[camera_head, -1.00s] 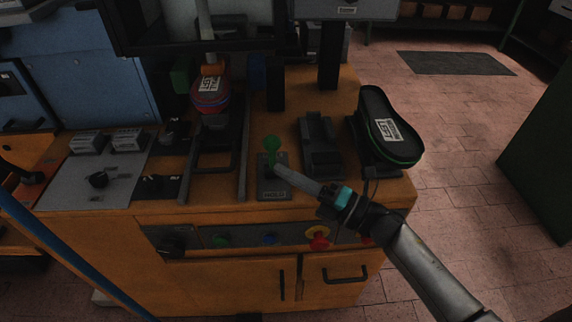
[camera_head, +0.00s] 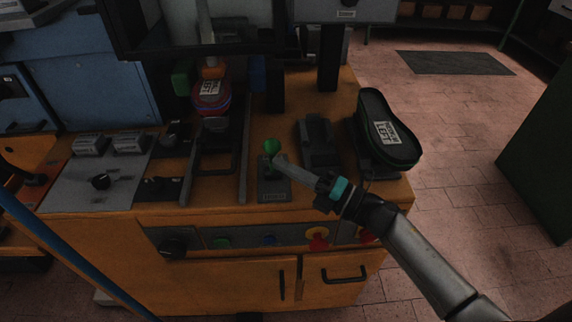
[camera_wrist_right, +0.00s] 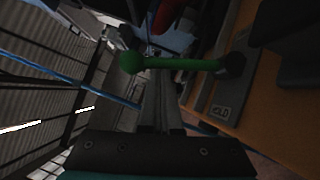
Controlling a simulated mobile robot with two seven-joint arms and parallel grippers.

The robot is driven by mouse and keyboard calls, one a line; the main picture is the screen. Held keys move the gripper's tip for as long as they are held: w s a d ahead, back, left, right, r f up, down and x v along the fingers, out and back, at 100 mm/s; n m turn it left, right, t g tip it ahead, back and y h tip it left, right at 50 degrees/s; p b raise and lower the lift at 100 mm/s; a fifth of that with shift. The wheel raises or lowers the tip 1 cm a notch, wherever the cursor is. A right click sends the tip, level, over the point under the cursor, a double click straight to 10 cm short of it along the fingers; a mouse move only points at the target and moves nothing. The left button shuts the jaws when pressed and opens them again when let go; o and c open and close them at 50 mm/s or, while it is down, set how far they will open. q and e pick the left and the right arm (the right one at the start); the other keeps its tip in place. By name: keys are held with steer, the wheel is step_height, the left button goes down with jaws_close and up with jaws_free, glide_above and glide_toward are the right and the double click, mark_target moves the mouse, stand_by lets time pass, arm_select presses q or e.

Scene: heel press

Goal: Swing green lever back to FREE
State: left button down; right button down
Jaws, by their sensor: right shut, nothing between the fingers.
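The green lever (camera_head: 271,148) stands on a grey base plate (camera_head: 274,190) near the front of the orange bench. My left gripper is not in view.
A labelled shoe piece (camera_head: 388,130) rests on a stand at the right. A black cradle (camera_head: 318,140) stands right of the lever, and rails with a red-blue piece (camera_head: 210,98) are to its left. Buttons (camera_head: 318,236) line the front panel.

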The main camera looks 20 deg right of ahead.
steer(key=shift+w+d+r+m+p, duration=0.1)
steer(key=shift+w+r+m+p, duration=0.25)
steer(key=shift+p, duration=0.5)
steer(key=shift+w+d+r+m+g+h+p, duration=0.35)
steer(key=shift+w+m+p, duration=0.5)
steer(key=shift+p, duration=0.75)
steer(key=shift+w+d+r+m+g+h+p, duration=0.15)
steer(key=shift+w+m+g+h+p, duration=0.6)
steer(key=shift+p, duration=0.9)
steer(key=shift+w+d+r+m+g+h+p, duration=0.1)
steer(key=shift+w+d+r+m+g+p, duration=0.15)
steer(key=shift+w+m+p, duration=1.05)
steer(key=shift+s+n+p, duration=0.1)
steer(key=shift+n+p, duration=0.25)
steer(key=shift+n, duration=0.1)
